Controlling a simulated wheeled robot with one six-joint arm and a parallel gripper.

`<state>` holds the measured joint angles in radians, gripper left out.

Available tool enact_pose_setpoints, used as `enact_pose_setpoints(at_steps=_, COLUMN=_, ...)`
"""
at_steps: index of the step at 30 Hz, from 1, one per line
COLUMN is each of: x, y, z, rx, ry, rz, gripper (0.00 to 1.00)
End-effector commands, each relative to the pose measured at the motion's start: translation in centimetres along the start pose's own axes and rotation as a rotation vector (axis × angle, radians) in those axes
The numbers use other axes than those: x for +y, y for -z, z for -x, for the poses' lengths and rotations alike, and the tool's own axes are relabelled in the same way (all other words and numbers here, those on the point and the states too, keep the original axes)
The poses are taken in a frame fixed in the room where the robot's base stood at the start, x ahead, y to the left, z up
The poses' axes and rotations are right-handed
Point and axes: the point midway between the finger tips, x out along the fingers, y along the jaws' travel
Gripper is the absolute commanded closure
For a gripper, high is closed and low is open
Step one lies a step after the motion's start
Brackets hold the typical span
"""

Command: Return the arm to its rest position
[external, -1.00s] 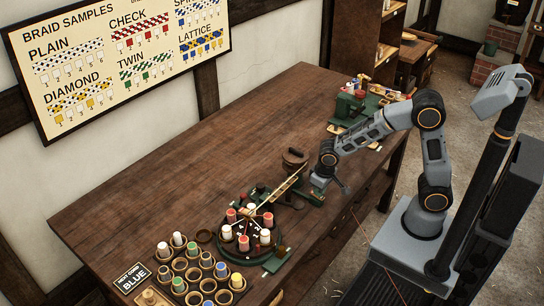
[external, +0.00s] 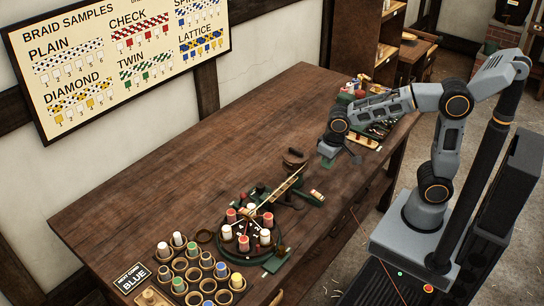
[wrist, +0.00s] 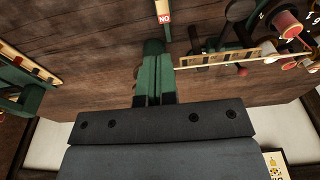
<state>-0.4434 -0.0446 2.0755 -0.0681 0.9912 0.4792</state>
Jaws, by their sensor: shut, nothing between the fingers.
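My gripper (external: 328,161) hangs above the right part of the wooden bench (external: 190,170), with my arm bent out from its base at the right. In the wrist view its two green fingers (wrist: 153,72) are together, with nothing between them. The fingers are clear of the round green bobbin stand (external: 247,240) and its wooden bar. The bobbin stand shows partly at the upper right of the wrist view.
A small green stand (external: 313,199) and a round brown lidded thing (external: 295,155) lie near my gripper. The left-middle bench is clear.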

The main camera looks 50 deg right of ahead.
Motion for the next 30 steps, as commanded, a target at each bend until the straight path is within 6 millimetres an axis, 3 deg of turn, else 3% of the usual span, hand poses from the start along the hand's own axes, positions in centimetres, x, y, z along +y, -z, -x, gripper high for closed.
enact_pose_setpoints(at_steps=17, x=0.0, y=0.0, z=0.1, rx=0.000, ry=0.000, rz=0.006, gripper=1.00)
enact_pose_setpoints(at_steps=20, x=0.0, y=-0.1, z=-0.1, rx=0.000, ry=0.003, rz=0.065, gripper=1.00)
enact_pose_setpoints(at_steps=22, x=0.4, y=-1.3, z=-1.0, rx=-0.020, ry=0.005, rz=0.148, gripper=1.00)
enact_pose_setpoints(at_steps=30, x=8.5, y=-6.2, z=0.5, rx=0.059, ry=0.031, rz=0.200, gripper=1.00)
